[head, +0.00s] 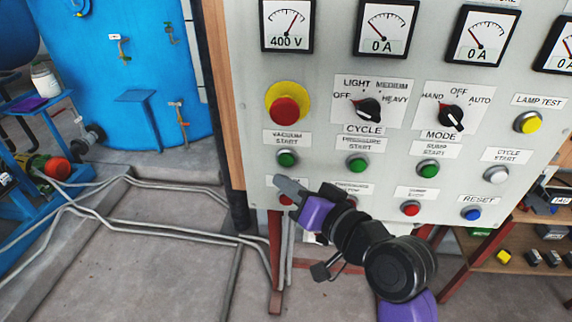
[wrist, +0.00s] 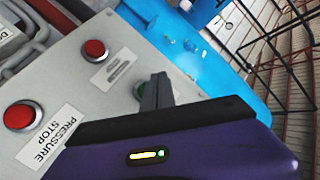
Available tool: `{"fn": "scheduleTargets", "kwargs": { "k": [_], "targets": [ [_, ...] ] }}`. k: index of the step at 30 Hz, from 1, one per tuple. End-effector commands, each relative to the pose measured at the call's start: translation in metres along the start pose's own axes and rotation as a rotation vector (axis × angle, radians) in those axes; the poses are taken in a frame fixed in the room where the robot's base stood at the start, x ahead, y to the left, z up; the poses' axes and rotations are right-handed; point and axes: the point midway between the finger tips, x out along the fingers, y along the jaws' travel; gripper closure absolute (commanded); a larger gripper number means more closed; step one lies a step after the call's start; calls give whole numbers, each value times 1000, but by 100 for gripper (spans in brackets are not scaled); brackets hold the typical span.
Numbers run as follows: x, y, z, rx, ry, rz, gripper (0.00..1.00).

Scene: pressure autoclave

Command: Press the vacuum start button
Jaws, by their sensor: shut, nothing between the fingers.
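The vacuum start button (head: 287,158) is a green round button under the label "VACUUM START", at the lower left of the grey control panel (head: 325,20). My gripper (head: 279,182) is shut and empty, its fingertips just below that button in the head view.
A red emergency stop (head: 285,110) on a yellow ring sits above the button. The green pressure start button (head: 357,165) is to its right. A red button (head: 286,198) lies behind my gripper.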

Motion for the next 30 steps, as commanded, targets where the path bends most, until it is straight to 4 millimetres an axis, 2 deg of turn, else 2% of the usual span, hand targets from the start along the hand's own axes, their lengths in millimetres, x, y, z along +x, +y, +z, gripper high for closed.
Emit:
{"fn": "scheduleTargets", "kwargs": {
  "k": [9,30],
  "targets": [
    [18,13,-13,0,0,0,100],
    [19,14,-14,0,0,0,100]
  ]
}}
